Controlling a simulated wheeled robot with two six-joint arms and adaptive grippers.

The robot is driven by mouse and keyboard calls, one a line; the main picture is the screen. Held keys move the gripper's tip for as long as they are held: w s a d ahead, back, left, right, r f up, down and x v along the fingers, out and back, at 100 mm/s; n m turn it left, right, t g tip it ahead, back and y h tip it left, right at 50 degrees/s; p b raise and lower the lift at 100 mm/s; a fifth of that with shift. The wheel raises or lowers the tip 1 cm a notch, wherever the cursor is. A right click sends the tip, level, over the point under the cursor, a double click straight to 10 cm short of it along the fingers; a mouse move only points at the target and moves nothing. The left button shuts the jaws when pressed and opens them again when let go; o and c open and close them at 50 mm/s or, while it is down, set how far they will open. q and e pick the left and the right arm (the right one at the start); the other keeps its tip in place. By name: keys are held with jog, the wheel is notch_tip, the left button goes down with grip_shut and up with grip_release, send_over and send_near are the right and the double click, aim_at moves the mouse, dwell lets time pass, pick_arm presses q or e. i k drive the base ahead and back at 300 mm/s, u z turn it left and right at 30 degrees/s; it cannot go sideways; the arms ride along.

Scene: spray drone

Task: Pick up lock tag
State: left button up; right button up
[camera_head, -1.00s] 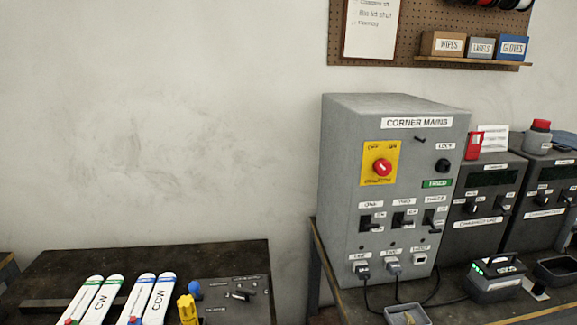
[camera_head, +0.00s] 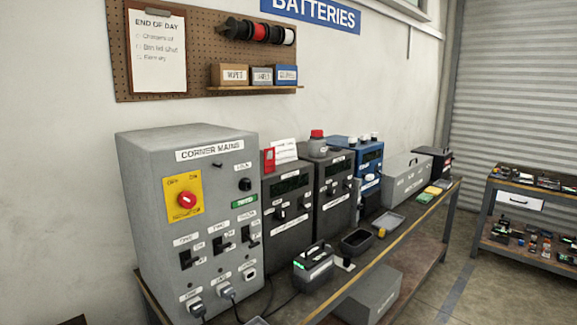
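A small red tag-like piece (camera_head: 269,160) stands at the upper left of the first dark charger box, just right of the grey CORNER MAINS cabinet (camera_head: 140,210). It may be the lock tag; its lettering is too small to read. A white card (camera_head: 285,151) stands behind it. The cabinet has a red knob (camera_head: 187,200) on a yellow plate and a black LOCK knob (camera_head: 245,184) on its front. Neither of my grippers is in view.
Dark charger boxes (camera_head: 334,195), a blue unit (camera_head: 370,163) and a grey case (camera_head: 406,178) line the bench. A battery pack (camera_head: 313,268) and a dark tray (camera_head: 356,241) sit in front. A shelf unit (camera_head: 540,187) stands at right, with open floor between.

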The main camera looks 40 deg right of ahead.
aim_at(269, 164)
jog(key=z, duration=1.45)
jog(key=k, duration=0.45)
jog(key=z, duration=1.35)
jog(key=i, duration=1.95)
jog(key=u, duration=0.65)
jog(key=i, duration=0.85)
jog(key=u, duration=0.75)
